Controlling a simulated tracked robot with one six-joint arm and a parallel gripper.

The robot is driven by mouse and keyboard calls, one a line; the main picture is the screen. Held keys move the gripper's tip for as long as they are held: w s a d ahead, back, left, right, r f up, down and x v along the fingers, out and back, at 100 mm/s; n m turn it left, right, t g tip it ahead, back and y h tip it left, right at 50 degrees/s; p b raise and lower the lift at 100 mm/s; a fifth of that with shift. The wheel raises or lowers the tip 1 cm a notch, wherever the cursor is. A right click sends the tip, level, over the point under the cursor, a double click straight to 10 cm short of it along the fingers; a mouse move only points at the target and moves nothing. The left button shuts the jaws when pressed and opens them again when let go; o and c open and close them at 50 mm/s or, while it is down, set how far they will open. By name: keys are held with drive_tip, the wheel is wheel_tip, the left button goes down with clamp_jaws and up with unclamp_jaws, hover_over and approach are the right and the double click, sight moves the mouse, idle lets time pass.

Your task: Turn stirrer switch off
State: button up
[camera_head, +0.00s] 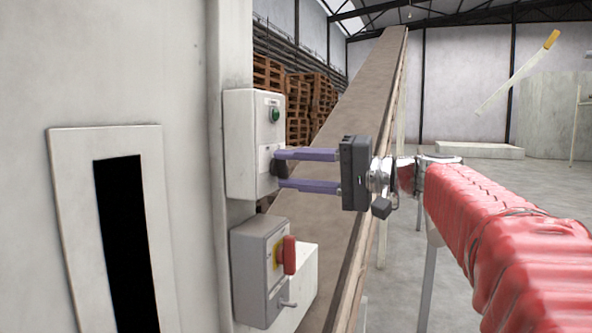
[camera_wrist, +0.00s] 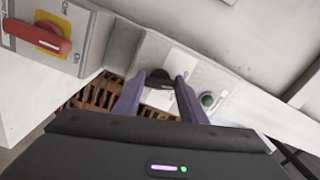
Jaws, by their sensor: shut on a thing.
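A white control box (camera_head: 241,140) on the wall carries a black rotary knob (camera_wrist: 158,76), which appears to be the stirrer switch; its label is too small to read. The knob's middle shows between my fingertips in the wrist view. My gripper (camera_head: 279,169) comes from the right, its two purple fingers one above the other, shut on the knob. The fingers partly cover the knob's sides, and its exact turn angle is hard to tell.
A green button (camera_head: 275,114) sits above the knob. Below is a grey box (camera_head: 252,270) with a red handle (camera_head: 289,255) on a yellow plate and a small lever (camera_head: 289,304). An inclined conveyor (camera_head: 365,100) runs behind. Pallets (camera_head: 312,100) are stacked farther back. Open floor lies right.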

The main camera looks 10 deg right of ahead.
drive_tip(key=shift+a+f+n, duration=0.1)
drive_tip(key=shift+f+n, duration=0.2)
drive_tip(key=shift+n, duration=1)
drive_tip(key=o, duration=1.1)
drive_tip(key=shift+r, duration=0.15)
drive_tip(key=shift+c, duration=0.2)
drive_tip(key=v, duration=1.3)
drive_tip(key=shift+s+d, duration=0.2)
drive_tip(key=shift+d, duration=0.2)
